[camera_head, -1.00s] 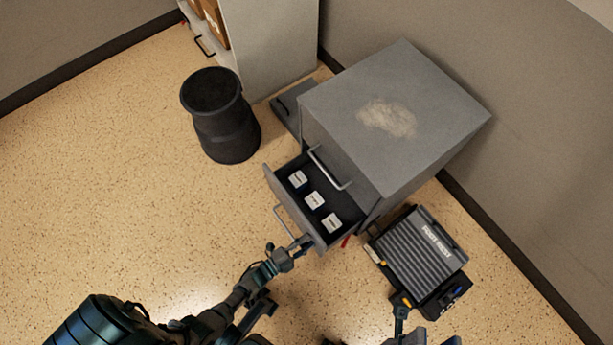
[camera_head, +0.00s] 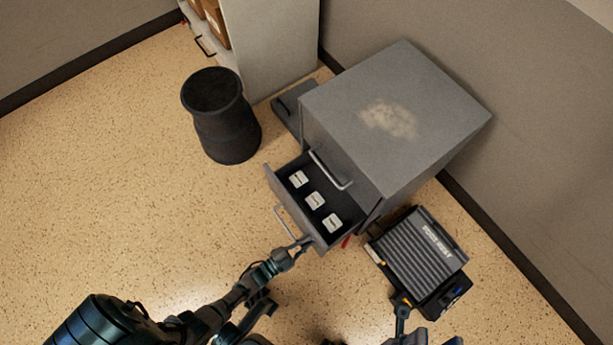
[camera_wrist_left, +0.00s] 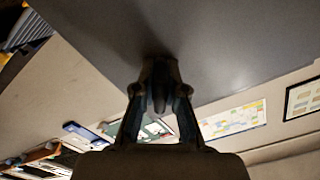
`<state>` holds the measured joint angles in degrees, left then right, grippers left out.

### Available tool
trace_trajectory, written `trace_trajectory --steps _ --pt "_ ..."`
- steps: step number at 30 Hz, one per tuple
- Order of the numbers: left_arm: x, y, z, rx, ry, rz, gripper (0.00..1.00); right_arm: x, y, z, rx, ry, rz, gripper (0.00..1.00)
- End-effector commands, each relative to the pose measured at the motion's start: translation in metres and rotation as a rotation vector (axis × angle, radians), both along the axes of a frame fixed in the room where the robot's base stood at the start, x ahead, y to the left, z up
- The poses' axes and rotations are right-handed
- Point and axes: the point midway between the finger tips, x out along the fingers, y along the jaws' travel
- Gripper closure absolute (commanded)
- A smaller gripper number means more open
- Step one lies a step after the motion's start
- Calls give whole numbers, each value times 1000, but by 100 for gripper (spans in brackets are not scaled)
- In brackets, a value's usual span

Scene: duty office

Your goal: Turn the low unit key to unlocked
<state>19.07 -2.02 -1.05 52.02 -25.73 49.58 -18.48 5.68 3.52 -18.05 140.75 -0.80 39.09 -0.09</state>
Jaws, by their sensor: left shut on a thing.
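The low unit is a grey metal cabinet (camera_head: 350,125) with its upper drawer (camera_head: 272,185) pulled out. My left gripper (camera_head: 303,243) is at the right end of the drawer's front, beside the bar handle (camera_head: 284,223) below. In the left wrist view my left gripper (camera_wrist_left: 159,88) is shut against a grey panel (camera_wrist_left: 230,40), on a small dark piece that I take for the key. The fingers hide most of it, so its turn cannot be read. My right gripper (camera_head: 402,308) is partly in view at the lower right, its jaws unclear.
Several white labelled blocks (camera_head: 315,200) lie in the open drawer. A ridged grey case (camera_head: 420,250) stands on the floor to the right. A black bin (camera_head: 220,115) and a pale shelf unit (camera_head: 275,45) stand behind at left. The floor at left is clear.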

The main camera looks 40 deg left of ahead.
Motion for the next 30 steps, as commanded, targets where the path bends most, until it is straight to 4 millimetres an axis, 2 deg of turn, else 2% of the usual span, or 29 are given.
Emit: trace_trajectory --steps 1,15,30 --pt "-4 4 -7 -32 31 3 100 0 0 -2 0 3 0 60" --pt "-5 3 -8 -400 167 5 100 1 0 -6 1 18 0 60" --pt "-5 3 -8 -556 224 7 100 1 0 -2 0 0 0 60"
